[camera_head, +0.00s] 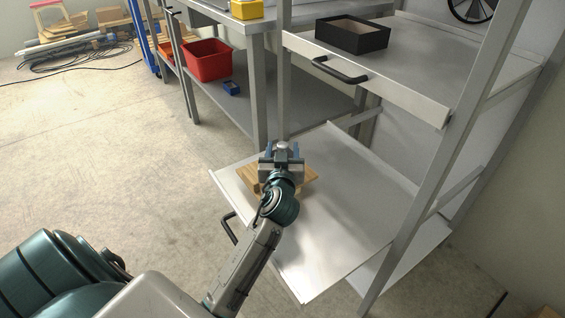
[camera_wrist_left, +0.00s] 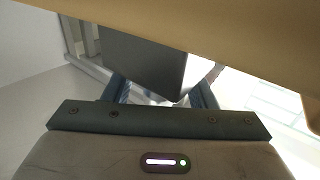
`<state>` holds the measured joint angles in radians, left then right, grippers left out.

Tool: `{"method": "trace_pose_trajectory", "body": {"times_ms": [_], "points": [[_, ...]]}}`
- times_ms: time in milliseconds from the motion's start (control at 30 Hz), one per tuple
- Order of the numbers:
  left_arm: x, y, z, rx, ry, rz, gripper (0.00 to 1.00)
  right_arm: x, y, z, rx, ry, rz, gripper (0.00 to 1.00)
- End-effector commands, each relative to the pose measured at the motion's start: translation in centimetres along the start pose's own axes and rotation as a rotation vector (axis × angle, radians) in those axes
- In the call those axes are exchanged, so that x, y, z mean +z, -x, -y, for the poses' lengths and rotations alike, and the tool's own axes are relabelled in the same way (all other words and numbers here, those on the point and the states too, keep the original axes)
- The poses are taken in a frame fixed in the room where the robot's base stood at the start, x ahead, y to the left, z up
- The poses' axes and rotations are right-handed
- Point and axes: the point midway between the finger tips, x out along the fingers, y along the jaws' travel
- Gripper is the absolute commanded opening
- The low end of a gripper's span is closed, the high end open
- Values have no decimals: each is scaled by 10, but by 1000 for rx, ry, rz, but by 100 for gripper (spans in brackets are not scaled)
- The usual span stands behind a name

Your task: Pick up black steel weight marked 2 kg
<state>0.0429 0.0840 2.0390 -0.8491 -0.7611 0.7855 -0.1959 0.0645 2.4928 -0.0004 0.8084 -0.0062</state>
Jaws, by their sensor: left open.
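My left gripper (camera_head: 282,152) is over the pulled-out lower shelf, above a tan wooden piece (camera_head: 305,175). It is open. A small grey object (camera_head: 283,145) shows between its fingers in the head view. In the left wrist view, a dark block (camera_wrist_left: 145,62) with a grey side lies between and beyond the open fingers of the left gripper (camera_wrist_left: 162,92). It may be the black steel weight, but I see no 2 kg marking. I cannot tell whether the fingers touch it. A tan surface crosses the top of the wrist view. My right gripper is out of view.
The lower shelf (camera_head: 350,225) is bare to the right of the gripper. An upper shelf (camera_head: 385,78) holds an open black box (camera_head: 352,35), with a black handle (camera_head: 338,70) at its front. A grey post (camera_head: 440,170) stands at right. A red bin (camera_head: 208,60) sits on the bench's lower shelf.

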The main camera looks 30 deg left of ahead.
Motion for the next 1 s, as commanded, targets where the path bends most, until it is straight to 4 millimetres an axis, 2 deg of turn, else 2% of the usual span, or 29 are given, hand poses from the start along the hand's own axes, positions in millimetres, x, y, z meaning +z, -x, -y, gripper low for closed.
{"method": "trace_pose_trajectory", "body": {"times_ms": [100, 367, 1000], "points": [[0, 0, 0, 0, 0, 0, 51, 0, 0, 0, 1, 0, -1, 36], [0, 0, 0, 0, 0, 0, 0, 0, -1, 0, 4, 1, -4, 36], [0, 1, 0, 0, 0, 1, 0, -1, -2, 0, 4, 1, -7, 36]]}}
